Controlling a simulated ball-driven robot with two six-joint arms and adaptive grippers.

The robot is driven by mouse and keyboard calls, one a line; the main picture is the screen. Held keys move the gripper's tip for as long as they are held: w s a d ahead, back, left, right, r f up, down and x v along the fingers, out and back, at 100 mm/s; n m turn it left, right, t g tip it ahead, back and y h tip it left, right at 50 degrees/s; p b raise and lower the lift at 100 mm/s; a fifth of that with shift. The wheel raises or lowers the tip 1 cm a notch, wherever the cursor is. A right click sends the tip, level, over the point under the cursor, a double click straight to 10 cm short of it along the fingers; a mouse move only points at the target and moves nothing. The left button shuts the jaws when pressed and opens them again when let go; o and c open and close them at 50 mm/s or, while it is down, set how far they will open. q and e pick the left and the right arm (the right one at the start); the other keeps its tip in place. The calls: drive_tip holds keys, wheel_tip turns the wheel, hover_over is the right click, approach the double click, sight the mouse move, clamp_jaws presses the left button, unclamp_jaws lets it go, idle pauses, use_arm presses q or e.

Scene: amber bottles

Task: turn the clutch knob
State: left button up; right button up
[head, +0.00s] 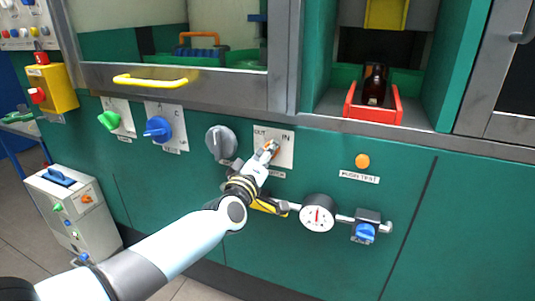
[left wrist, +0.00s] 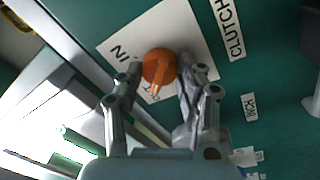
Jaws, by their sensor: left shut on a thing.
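The orange clutch knob (left wrist: 158,66) sits on a white plate (left wrist: 205,40) marked OUT and IN, beside a CLUTCH label in the left wrist view. In the head view the white plate (head: 286,153) is on the green panel at the centre, and my gripper largely hides the knob. My left gripper (head: 268,151) is at the plate, its fingers on either side of the knob, shut on it. In the left wrist view the knob's raised bar points down, toward the OUT mark. My right gripper is in neither view.
A grey knob (head: 221,141) and a blue knob (head: 158,129) are to the left. A pressure gauge (head: 317,213) and a blue valve handle (head: 365,231) stick out below right. An orange button (head: 362,161) is to the right. A brown bottle (head: 375,86) stands in a red holder above.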

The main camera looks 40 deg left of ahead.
use_arm(q)
drive_tip(key=shift+n, duration=0.4)
drive_tip(key=o, duration=1.2)
drive_tip(key=shift+c, duration=0.2)
drive_tip(key=v, duration=1.2)
drive_tip(key=shift+d, duration=0.1)
